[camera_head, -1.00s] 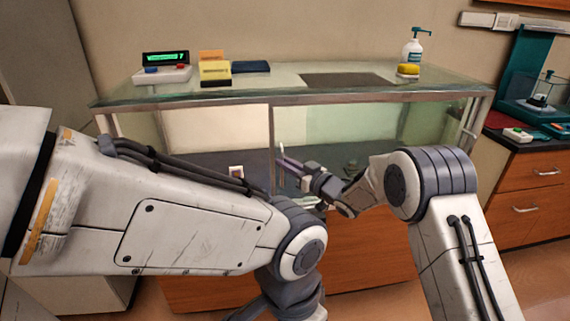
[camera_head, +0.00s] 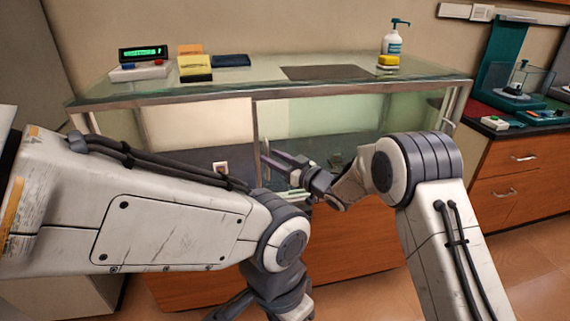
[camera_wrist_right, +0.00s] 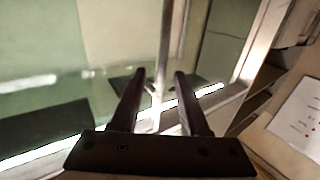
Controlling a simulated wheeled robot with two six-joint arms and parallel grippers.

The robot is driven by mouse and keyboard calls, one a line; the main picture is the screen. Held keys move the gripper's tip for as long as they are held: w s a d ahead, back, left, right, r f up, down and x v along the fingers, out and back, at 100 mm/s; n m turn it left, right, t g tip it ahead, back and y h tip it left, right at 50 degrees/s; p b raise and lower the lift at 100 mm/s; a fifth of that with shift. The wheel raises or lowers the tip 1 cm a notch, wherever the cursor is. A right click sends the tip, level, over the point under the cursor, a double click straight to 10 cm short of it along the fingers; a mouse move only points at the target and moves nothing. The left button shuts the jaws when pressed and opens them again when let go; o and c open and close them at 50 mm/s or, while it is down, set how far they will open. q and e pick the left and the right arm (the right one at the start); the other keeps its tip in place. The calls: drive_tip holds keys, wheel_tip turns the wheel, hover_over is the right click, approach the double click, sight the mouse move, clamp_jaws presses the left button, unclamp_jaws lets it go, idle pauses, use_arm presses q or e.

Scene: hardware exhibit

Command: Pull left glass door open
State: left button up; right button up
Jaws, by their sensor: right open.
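The glass case has a left glass door (camera_head: 195,125), whose lower part is hidden behind my left arm. An upright metal strip (camera_head: 257,130) stands at the door's right edge. My right gripper (camera_head: 268,158) is just right of this strip in the head view, in front of the glass. In the right wrist view my right gripper (camera_wrist_right: 160,75) is open, and an upright metal strip (camera_wrist_right: 164,45) shows between its fingers. Whether a finger touches it I cannot tell.
On the case top (camera_head: 250,80) are a device with a green display (camera_head: 143,54), a yellow box (camera_head: 195,68), a dark blue item (camera_head: 231,60), a pump bottle (camera_head: 393,40) and a yellow sponge (camera_head: 388,60). A wooden drawer cabinet (camera_head: 515,170) stands at the right.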

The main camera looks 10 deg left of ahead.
drive_tip(key=v, duration=0.9)
drive_tip(key=shift+d, duration=0.15)
drive_tip(key=s+d+f+m+g+h, duration=0.1)
drive_tip(key=s+d+g+h, duration=0.3)
drive_tip(key=s, duration=0.8)
drive_tip(key=s+d+f+m+g+h, duration=0.15)
drive_tip(key=s+d+h, duration=0.35)
drive_tip(key=s, duration=0.8)
drive_tip(key=s+d+m+g+h, duration=0.2)
drive_tip(key=s+d+g+h, duration=0.25)
drive_tip(key=s, duration=0.75)
wheel_tip(320, 180, up, 19)
drive_tip(key=s+p, duration=0.1)
drive_tip(key=p, duration=1.8)
drive_tip(key=shift+s+r+p, duration=0.2)
drive_tip(key=shift+s+p, duration=0.15)
